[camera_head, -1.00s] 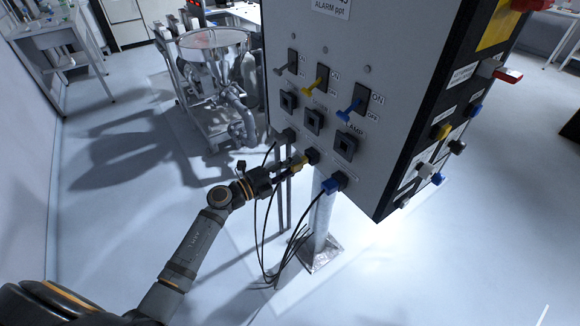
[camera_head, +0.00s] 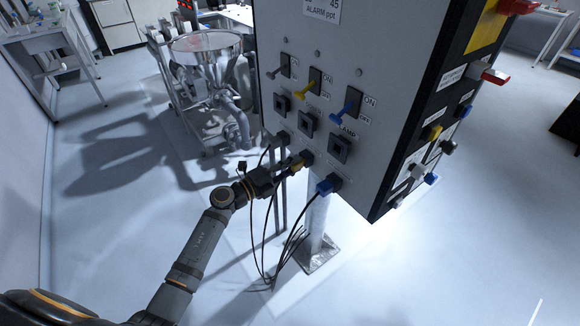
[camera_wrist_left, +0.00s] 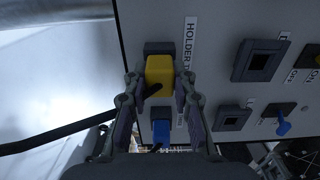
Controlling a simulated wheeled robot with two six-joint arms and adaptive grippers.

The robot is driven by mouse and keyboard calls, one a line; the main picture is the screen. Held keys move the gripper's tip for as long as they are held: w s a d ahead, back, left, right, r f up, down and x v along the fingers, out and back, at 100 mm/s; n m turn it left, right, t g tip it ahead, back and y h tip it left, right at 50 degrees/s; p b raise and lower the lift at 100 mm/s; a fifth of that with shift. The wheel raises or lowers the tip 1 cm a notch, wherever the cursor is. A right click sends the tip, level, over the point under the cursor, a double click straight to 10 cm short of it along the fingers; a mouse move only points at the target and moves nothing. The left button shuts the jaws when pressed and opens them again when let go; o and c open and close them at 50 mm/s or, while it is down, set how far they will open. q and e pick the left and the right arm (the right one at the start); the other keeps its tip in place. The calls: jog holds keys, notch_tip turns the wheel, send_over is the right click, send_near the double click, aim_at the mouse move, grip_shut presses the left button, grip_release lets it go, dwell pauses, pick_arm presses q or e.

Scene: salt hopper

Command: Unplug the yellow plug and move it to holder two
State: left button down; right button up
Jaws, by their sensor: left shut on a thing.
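The yellow plug (camera_head: 296,161) is at the lower row of the grey panel, between a grey plug (camera_head: 282,139) and the blue plug (camera_head: 328,185). My left gripper (camera_head: 287,167) is shut on the yellow plug. In the left wrist view the yellow plug (camera_wrist_left: 160,72) lies between the two fingers, in front of a dark holder (camera_wrist_left: 158,47). I cannot tell how deep the plug sits in it. A label reading "HOLDER T..." (camera_wrist_left: 189,45), partly hidden by a finger, is beside it. Empty-looking square sockets (camera_head: 308,122) form the row above. My right gripper is not in view.
Black cables (camera_head: 266,235) hang from the plugs beside the metal post (camera_head: 318,225). Grey, yellow and blue switches (camera_head: 347,106) stick out above the sockets. A hopper machine (camera_head: 208,75) stands behind at the left. The floor around is mostly clear.

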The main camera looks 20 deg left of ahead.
pick_arm(q)
jog(key=shift+w+d, duration=0.25)
jog(key=c, duration=0.6)
grip_release()
jog(key=shift+o, duration=0.2)
jog(key=v, duration=0.6)
jog(key=shift+p, duration=0.35)
dwell(0.4)
